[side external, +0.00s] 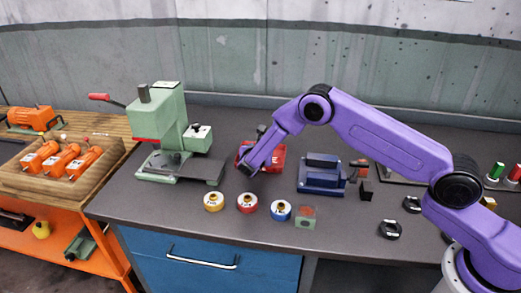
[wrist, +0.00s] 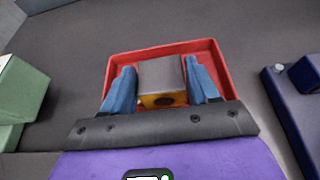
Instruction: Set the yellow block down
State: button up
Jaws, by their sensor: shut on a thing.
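A block (wrist: 161,75) with a grey upper face and a yellow face with a dark round hole sits between the two blue fingers of my gripper (wrist: 160,78) in the wrist view. My gripper is shut on it. The block and fingers are over the red tray (wrist: 105,62), inside its outline. Whether the block touches the tray floor cannot be told. In the side view, my gripper (side external: 246,168) reaches down at the red tray (side external: 277,160), and the block is not clearly seen there.
A green press (side external: 165,125) stands left of the tray and a dark blue fixture (side external: 322,172) stands right. Yellow (side external: 213,202), red (side external: 247,203) and blue (side external: 281,211) round pieces and a green square piece (side external: 305,217) lie in front. Black rings (side external: 389,230) lie further right.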

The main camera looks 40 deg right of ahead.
jog(key=o, duration=1.4)
jog(key=shift+f, duration=0.1)
jog(key=shift+r, duration=0.2)
jog(key=v, duration=1.2)
jog(key=s+d+r+m+g+y, duration=0.3)
jog(key=s+m, duration=0.1)
jog(key=s, duration=1)
jog(key=s+d+r+m+g+y, duration=0.3)
jog(key=s+r+m, duration=0.1)
jog(key=s, duration=0.9)
jog(key=s+d+r+m+g+y, duration=0.3)
jog(key=s+m, duration=0.3)
jog(key=s, duration=0.8)
jog(key=shift+s+r+y, duration=0.3)
jog(key=shift+r+y, duration=0.2)
jog(key=shift+r, duration=0.1)
